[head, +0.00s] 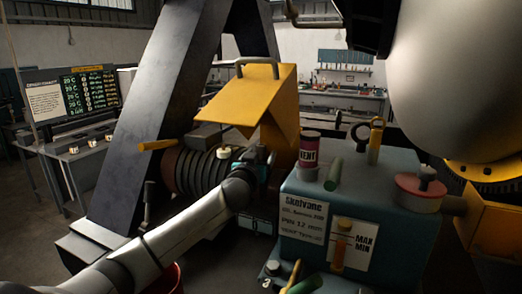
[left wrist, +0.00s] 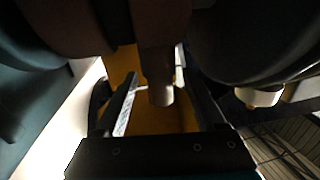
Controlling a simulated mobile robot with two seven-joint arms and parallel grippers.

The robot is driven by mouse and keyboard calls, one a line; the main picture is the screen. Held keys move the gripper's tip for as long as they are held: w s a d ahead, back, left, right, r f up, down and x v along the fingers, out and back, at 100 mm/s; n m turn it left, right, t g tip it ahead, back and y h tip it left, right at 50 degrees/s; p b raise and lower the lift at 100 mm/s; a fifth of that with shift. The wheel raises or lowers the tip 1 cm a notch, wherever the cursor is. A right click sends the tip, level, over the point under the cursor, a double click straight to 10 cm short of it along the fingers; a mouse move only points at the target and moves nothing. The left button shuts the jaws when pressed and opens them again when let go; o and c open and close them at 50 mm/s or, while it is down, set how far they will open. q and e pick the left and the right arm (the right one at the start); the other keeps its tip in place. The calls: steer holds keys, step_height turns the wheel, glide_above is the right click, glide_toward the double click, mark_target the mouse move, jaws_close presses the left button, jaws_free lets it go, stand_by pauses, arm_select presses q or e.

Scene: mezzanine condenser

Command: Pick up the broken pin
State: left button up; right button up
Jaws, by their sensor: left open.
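My left gripper (head: 262,160) reaches in from the lower left of the head view, to the springy ribbed drum under the yellow guard. In the left wrist view its two fingers (left wrist: 158,84) are apart. A short round stub with a pale end (left wrist: 161,95), which looks like the broken pin, projects from a dark brown part between the fingers. There are gaps on both sides of it, and I cannot tell how deep it sits between them. In the head view I cannot make out the pin; the gripper and guard cover that spot. My right gripper is not in view.
The yellow guard (head: 250,92) stands over the ribbed drum (head: 198,172). A dark slanted beam (head: 150,115) rises at left. The blue-grey box (head: 355,205), with a red can (head: 309,152) and pegs on top, stands close at right. A large tank hangs at upper right.

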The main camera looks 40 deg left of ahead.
arm_select(q)
steer(key=shift+w+a, duration=0.2)
steer(key=shift+w, duration=0.2)
jaws_close()
stand_by(0.4)
